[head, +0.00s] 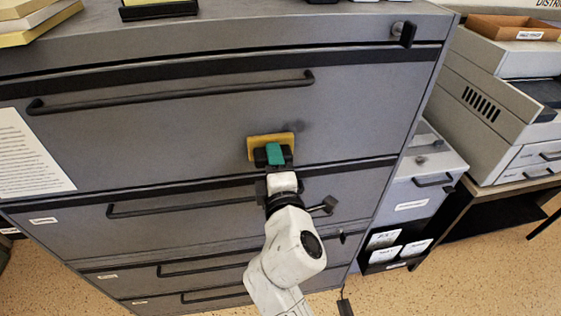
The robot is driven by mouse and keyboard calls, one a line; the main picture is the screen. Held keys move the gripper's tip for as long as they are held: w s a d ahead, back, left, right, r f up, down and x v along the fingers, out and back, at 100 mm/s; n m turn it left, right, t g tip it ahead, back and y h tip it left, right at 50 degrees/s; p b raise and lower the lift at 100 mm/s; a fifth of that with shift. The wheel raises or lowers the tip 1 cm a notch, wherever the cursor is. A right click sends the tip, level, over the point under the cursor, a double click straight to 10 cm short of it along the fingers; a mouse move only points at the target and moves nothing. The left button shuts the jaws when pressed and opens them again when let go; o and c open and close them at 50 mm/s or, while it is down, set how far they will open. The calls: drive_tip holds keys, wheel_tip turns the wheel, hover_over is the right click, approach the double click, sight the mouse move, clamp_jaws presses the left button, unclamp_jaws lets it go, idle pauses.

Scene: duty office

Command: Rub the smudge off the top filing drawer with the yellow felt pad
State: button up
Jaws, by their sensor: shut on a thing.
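The grey filing cabinet's top drawer (170,125) has a long black bar handle along its upper part. The yellow felt pad (258,140) is at the lower right of this drawer's front, with its flat face towards it. It looks to be against the drawer, but I cannot tell if it presses. My gripper (273,157) is shut on the pad's green grip (274,152). A faint dark smudge (297,127) shows at the pad's upper right edge. The pad may hide part of it.
A white printed sheet (28,155) is on the drawer's left side. Lower drawers have black bar handles (165,208). A small black fitting (404,32) sticks out at the cabinet's top right. A grey printer-like machine (500,95) stands to the right.

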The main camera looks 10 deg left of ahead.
sight(287, 138)
drive_tip(key=shift+s+a+r+p, duration=0.1)
drive_tip(key=shift+a+r+p, duration=0.05)
drive_tip(key=shift+r+p, duration=0.5)
drive_tip(key=shift+a+r+p, duration=0.15)
drive_tip(key=shift+r+p, duration=0.25)
drive_tip(key=shift+r, duration=0.3)
drive_tip(key=shift+w+d+f+p, duration=0.1)
drive_tip(key=shift+w+d+p, duration=0.15)
drive_tip(key=shift+d+p, duration=0.5)
drive_tip(key=shift+w+d+p, duration=0.2)
drive_tip(key=shift+d+p, duration=0.1)
drive_tip(key=shift+d, duration=0.85)
drive_tip(key=shift+w+d+p, duration=0.35)
drive_tip(key=shift+d+p, duration=0.25)
drive_tip(key=shift+d, duration=0.25)
drive_tip(key=shift+w+d+p, duration=0.3)
drive_tip(key=shift+d+p, duration=0.3)
drive_tip(key=shift+d, duration=0.25)
drive_tip(key=shift+w+d+p, duration=0.2)
drive_tip(key=shift+d+p, duration=0.55)
drive_tip(key=shift+w+d+p, duration=0.25)
drive_tip(key=shift+d+p, duration=0.25)
drive_tip(key=shift+d, duration=0.4)
drive_tip(key=shift+a, duration=0.15)
